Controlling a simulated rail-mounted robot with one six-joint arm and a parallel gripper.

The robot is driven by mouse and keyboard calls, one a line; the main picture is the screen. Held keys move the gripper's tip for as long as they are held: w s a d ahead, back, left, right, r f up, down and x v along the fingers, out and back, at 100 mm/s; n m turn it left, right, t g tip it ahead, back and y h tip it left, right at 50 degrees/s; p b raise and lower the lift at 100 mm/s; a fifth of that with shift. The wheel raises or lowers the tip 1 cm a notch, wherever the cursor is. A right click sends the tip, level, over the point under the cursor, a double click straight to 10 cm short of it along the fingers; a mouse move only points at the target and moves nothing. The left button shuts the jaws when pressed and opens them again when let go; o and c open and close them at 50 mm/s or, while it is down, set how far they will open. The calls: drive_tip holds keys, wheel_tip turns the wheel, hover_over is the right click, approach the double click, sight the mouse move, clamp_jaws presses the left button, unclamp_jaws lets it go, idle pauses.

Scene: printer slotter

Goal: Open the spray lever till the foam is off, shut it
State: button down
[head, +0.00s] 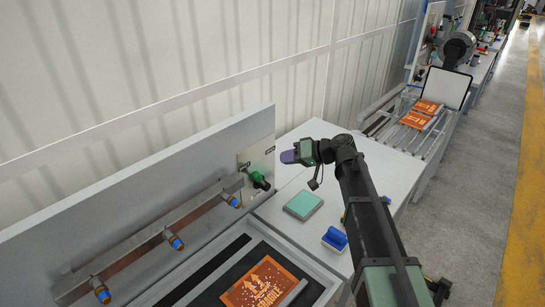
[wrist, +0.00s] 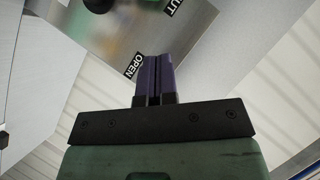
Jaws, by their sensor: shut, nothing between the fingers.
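The spray lever (head: 258,180), with a green handle, sits on a metal plate (head: 262,156) on the upright panel. In the wrist view the plate (wrist: 190,45) carries an OPEN label (wrist: 133,65) and a partly cut-off SHUT label (wrist: 173,6); a dark green part of the lever (wrist: 98,4) shows at the top edge. My gripper (head: 289,156), with purple fingers, is shut and empty, to the right of the lever and apart from it. Its fingers (wrist: 154,62) point towards the plate. An orange printed plate (head: 265,280) lies in the wash tray; white specks show on it, but I cannot tell whether they are foam.
A pipe (head: 150,243) with several blue-and-orange nozzles runs along the panel. A rack with orange sheets (head: 415,119) stands further back.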

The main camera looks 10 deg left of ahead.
drive_tip(key=p+v, duration=0.1)
drive_tip(key=v, duration=0.4)
drive_tip(key=shift+d, duration=0.1)
drive_tip(key=s+d+f+m+h, duration=0.2)
drive_tip(key=s+d+f+h, duration=0.1)
drive_tip(key=s+d, duration=0.3)
drive_tip(key=s+d+f+m+g+h, duration=0.1)
drive_tip(key=s+d+f+h, duration=0.3)
drive_tip(key=s, duration=0.5)
drive_tip(key=s+d+f+m+h, duration=0.3)
drive_tip(key=s+d+h, duration=0.3)
drive_tip(key=s+d, duration=0.2)
drive_tip(key=shift+s+d+f+g, duration=0.25)
drive_tip(key=shift+d+f+g, duration=0.05)
drive_tip(key=shift+d, duration=0.5)
